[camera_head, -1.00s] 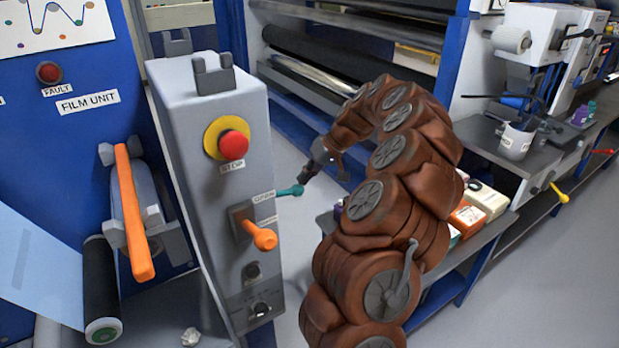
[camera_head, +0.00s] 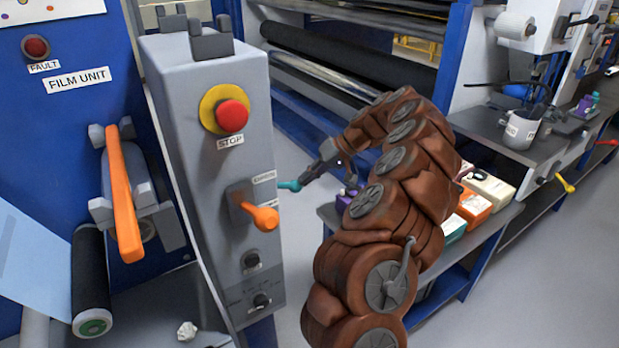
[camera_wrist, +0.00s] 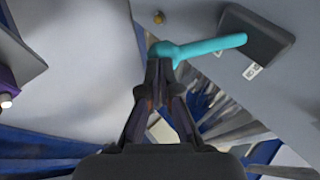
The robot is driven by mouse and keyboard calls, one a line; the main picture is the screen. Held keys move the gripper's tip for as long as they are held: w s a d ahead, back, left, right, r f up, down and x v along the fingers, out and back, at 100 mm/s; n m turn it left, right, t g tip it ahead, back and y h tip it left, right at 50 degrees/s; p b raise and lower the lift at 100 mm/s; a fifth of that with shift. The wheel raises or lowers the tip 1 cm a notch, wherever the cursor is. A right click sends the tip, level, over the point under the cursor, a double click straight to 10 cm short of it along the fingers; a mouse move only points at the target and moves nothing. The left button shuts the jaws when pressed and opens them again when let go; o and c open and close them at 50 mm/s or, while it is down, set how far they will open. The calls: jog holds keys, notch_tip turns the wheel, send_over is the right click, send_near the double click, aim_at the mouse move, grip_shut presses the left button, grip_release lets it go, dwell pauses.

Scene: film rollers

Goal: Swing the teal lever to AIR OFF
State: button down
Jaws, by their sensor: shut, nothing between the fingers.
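The teal lever (camera_head: 289,185) sticks out past the right edge of the grey control box, its base hidden in the head view. In the wrist view the whole teal lever (camera_wrist: 212,46) shows, running from a dark mounting plate on the right to a rounded knob on the left. My gripper (camera_head: 306,180) is shut and empty beside the lever's free end. In the wrist view my gripper's fingertips (camera_wrist: 159,66) are right at the knob and appear to touch it. The small labels by the lever are not readable.
The grey box (camera_head: 205,90) also carries a red STOP button (camera_head: 232,115) and an orange lever (camera_head: 262,217) close to the teal one. An orange handle (camera_head: 122,195) is on the blue film unit at left. A bench with several containers (camera_head: 490,190) stands right of my arm.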

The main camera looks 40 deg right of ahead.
dwell(0.4)
jog(key=p+v, duration=0.1)
jog(key=v, duration=1.3)
jog(key=shift+w+d, duration=0.35)
jog(key=shift+f, duration=0.15)
dwell(0.5)
